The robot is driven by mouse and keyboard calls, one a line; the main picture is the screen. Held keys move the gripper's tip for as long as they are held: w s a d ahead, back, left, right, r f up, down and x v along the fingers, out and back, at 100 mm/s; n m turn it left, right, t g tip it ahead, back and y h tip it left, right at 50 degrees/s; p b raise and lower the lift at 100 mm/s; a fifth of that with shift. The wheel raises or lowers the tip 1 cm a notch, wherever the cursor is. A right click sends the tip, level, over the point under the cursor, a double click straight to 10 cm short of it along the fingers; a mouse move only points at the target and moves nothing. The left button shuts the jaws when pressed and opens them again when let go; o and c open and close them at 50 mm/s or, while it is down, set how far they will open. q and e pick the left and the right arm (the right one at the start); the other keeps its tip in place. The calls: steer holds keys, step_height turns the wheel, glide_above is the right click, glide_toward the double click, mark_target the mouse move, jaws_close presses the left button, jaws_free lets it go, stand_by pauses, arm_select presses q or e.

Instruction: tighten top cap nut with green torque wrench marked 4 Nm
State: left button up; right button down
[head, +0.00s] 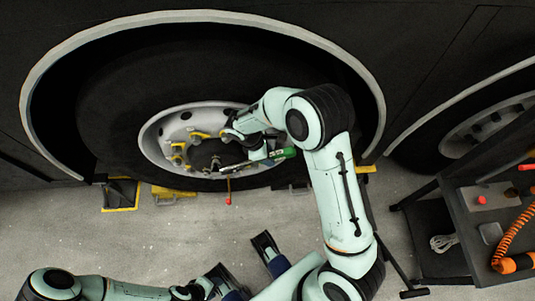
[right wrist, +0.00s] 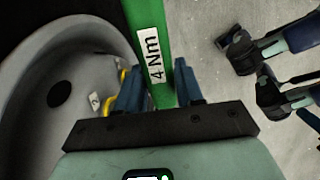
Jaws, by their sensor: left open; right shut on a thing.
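The green torque wrench (head: 284,153) lies across the lower right of the wheel's pale rim (head: 155,145), its dark shaft (head: 235,166) pointing left into the hub. My right gripper (head: 262,154) is shut on its green handle. In the right wrist view the handle stands between the blue fingers (right wrist: 160,88), with a white label (right wrist: 153,55) reading 4 Nm. Yellow pieces (head: 178,150) sit around the hub. I cannot tell which part is the top cap nut, or whether the wrench head touches a nut. My left gripper (head: 242,264) is open and empty, low in front of the wheel.
A red-tipped rod (head: 228,190) hangs below the rim. A dark cart (head: 462,205) with an orange coiled cord (head: 510,240) stands at right.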

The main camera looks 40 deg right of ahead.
steer(key=shift+f, duration=0.1)
steer(key=shift+s+d+f+t+y+b, duration=0.1)
steer(key=shift+d+f+t+y+b, duration=0.1)
steer(key=shift+f+y+b, duration=0.15)
steer(key=shift+d+f+t+y+b, duration=0.1)
steer(key=shift+f+t+y+b, duration=0.1)
steer(key=shift+f, duration=0.35)
steer(key=shift+s+d+f+b, duration=0.1)
steer(key=shift+s+f+b, duration=0.05)
steer(key=shift+f+b, duration=0.2)
steer(key=shift+d+f+y, duration=0.1)
steer(key=shift+f+y, duration=0.35)
steer(key=shift+f, duration=0.1)
steer(key=shift+s+f+b, duration=0.1)
steer(key=shift+b, duration=0.2)
steer(key=shift+s+d+f+t+y+b, duration=0.1)
steer(key=shift+f+t+y+b, duration=0.15)
steer(key=shift+f, duration=0.25)
steer(key=shift+s+d+f+t+y+b, duration=0.15)
steer(key=shift+f+t+b, duration=0.1)
steer(key=shift+f, duration=0.2)
steer(key=shift+w, duration=0.1)
